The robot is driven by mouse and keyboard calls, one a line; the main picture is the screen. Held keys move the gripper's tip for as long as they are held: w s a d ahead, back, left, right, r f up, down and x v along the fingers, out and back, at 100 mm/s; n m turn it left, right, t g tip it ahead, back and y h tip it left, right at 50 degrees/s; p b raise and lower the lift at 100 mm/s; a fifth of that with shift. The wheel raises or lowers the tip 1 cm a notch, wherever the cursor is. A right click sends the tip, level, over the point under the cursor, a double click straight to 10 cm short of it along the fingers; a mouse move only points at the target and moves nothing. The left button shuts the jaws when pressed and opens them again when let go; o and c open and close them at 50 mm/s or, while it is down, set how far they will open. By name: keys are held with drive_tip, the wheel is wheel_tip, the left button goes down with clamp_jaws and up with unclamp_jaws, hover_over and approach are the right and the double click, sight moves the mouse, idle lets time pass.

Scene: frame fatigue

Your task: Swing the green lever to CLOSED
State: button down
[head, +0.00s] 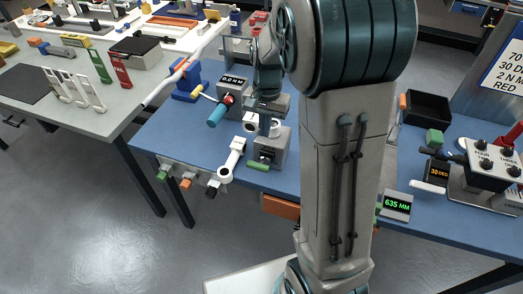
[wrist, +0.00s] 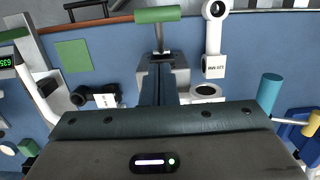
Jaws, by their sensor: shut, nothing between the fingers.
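The green lever shows in the wrist view as a green bar handle (wrist: 157,14) on a thin metal stem rising out of a grey block. In the head view its green handle (head: 258,166) lies at the near foot of the grey block (head: 272,148), low on the blue workbench. My gripper (head: 266,124) is shut and empty, pointing down at the grey block. In the wrist view my shut fingers (wrist: 161,76) are over the block, apart from the green handle. I cannot read any CLOSED mark; the block's small label is too small.
Coloured knobs (head: 187,181) line the bench's front edge. A green cube (head: 434,137) and a 635 MM display (head: 396,205) are to the right.

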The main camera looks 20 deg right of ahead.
sight(261, 163)
drive_tip(key=f, duration=0.3)
drive_tip(key=shift+s+a+f, duration=0.1)
drive_tip(key=shift+s+f, duration=0.1)
drive_tip(key=shift+f, duration=0.2)
drive_tip(key=shift+s+a+f+p, duration=0.5)
drive_tip(key=shift+s+a+f, duration=0.4)
drive_tip(key=shift+s+f, duration=0.3)
drive_tip(key=shift+f, duration=0.15)
drive_tip(key=shift+f, duration=0.1)
